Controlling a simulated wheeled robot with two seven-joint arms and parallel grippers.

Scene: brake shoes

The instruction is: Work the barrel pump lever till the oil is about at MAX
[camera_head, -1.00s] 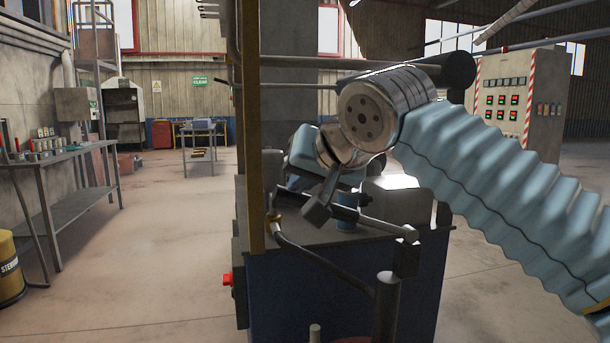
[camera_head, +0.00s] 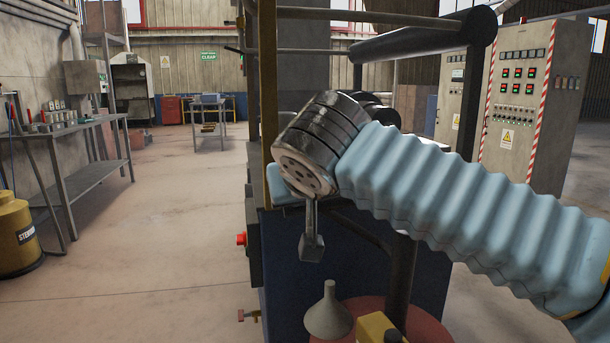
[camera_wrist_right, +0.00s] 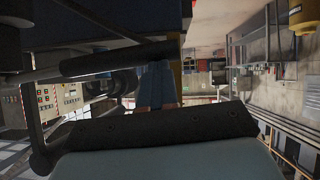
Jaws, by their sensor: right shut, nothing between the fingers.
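My right gripper (camera_head: 312,248) hangs below the silver wrist, in front of the dark blue machine, and is shut with nothing in it. The red barrel top (camera_head: 425,325) shows low in the head view, below my right arm. A dark upright pump pipe (camera_head: 399,285) rises from it and passes behind my sleeve. The lever cannot be made out; my arm covers the area above the pipe. My gripper is left of the pipe and apart from it. No oil level or MAX mark can be read. My left gripper is not in view.
A grey funnel (camera_head: 328,314) and a yellow box (camera_head: 378,328) are at the barrel top. The dark blue machine (camera_head: 330,260) has a yellow upright post (camera_head: 267,80). A workbench (camera_head: 85,140) and a yellow drum (camera_head: 16,238) stand left. Open floor lies between.

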